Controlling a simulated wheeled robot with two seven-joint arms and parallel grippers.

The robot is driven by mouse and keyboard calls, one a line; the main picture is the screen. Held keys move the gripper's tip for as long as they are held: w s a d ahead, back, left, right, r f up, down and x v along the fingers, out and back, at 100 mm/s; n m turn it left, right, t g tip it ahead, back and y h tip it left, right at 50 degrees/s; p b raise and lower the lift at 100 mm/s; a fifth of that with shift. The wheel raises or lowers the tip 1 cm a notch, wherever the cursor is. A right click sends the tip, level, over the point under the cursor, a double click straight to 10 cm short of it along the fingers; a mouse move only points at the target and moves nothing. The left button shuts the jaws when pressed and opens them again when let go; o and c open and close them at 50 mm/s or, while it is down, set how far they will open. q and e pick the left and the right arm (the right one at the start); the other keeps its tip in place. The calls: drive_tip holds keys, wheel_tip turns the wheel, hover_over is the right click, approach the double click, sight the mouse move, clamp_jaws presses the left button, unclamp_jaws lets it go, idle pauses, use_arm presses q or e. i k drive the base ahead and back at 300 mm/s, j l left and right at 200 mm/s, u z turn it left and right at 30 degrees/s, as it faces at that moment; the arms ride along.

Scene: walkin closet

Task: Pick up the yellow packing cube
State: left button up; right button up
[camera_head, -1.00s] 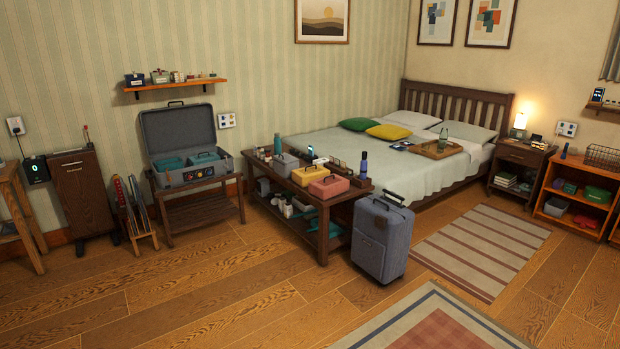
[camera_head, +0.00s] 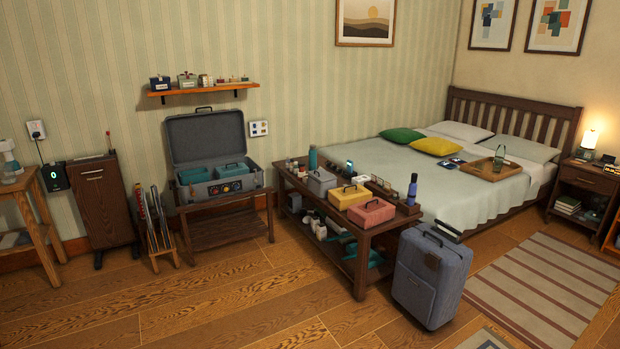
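The yellow packing cube (camera_head: 348,195) sits on top of the low dark wooden table at the foot of the bed, with a dark handle on its top. It stands between a grey cube (camera_head: 321,181) on its far left side and a pink cube (camera_head: 371,212) on its near right side. Neither of my grippers shows in the head view.
The wooden table (camera_head: 340,232) also holds bottles and small items, with more on its lower shelf. A blue-grey upright suitcase (camera_head: 430,277) stands at the table's right end. An open suitcase (camera_head: 212,160) rests on a rack to the left. The wooden floor (camera_head: 240,305) in front is clear.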

sight(343, 196)
drive_tip(key=i, duration=2.1)
drive_tip(key=i+j+z, duration=0.2)
drive_tip(key=i+z, duration=0.25)
drive_tip(key=i, duration=0.25)
drive_tip(key=i+j+z, duration=0.5)
drive_tip(key=i, duration=0.15)
drive_tip(key=i+j+z, duration=0.45)
drive_tip(key=i+j, duration=0.1)
drive_tip(key=j, duration=0.05)
